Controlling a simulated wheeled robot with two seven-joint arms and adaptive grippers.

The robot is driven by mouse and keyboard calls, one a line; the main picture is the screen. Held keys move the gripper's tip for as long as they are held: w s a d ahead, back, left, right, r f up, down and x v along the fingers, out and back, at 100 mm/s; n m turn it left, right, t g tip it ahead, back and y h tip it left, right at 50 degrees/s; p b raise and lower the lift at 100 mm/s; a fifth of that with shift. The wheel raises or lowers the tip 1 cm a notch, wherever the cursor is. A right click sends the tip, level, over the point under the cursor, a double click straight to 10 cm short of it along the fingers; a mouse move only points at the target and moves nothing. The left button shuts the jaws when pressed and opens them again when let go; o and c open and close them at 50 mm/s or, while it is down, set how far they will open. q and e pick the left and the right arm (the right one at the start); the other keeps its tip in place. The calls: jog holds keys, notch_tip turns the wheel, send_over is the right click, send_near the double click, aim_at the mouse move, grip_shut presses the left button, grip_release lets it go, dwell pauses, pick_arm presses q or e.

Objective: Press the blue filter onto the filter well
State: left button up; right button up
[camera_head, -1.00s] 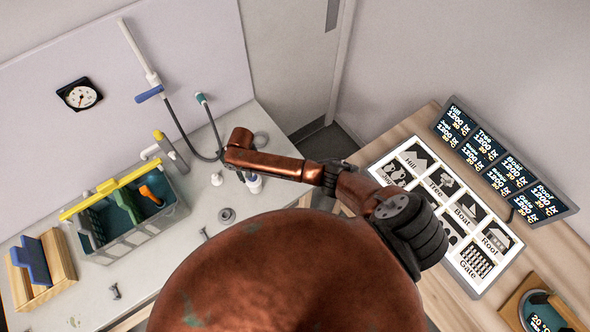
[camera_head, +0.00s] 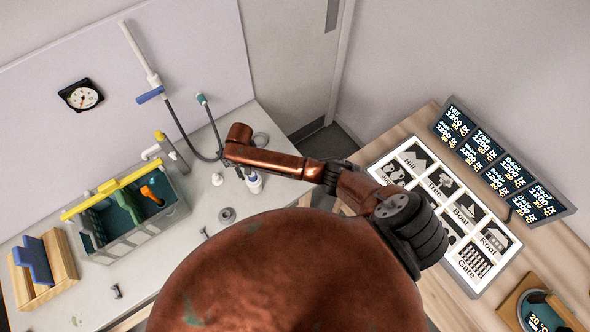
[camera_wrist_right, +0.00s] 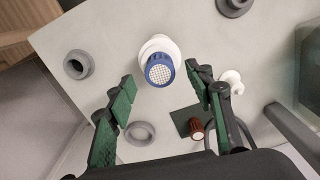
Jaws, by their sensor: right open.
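In the right wrist view, the blue filter (camera_wrist_right: 159,71) is a ribbed blue cylinder with a pale gridded face. It sits over a white round piece (camera_wrist_right: 158,46), which may be the filter well; I cannot tell how far it is seated. My right gripper (camera_wrist_right: 164,83) is open, with one green-padded finger on each side of the filter and a visible gap to both. In the head view my right arm reaches left over the counter, and the small white-and-blue piece (camera_head: 253,183) shows beside its end. My left gripper is not in view.
Grey rings (camera_wrist_right: 78,64) lie on the counter, one (camera_wrist_right: 140,133) near the left finger. A red-brown ribbed piece (camera_wrist_right: 197,130) and a white piece (camera_wrist_right: 232,79) are near the right finger. A grey caddy (camera_head: 130,238) and wooden block (camera_head: 60,268) stand left.

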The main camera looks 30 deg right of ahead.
jog(key=shift+r, duration=2.45)
jog(key=shift+r, duration=0.2)
notch_tip(320, 180, up, 12)
jog(key=shift+f, duration=0.2)
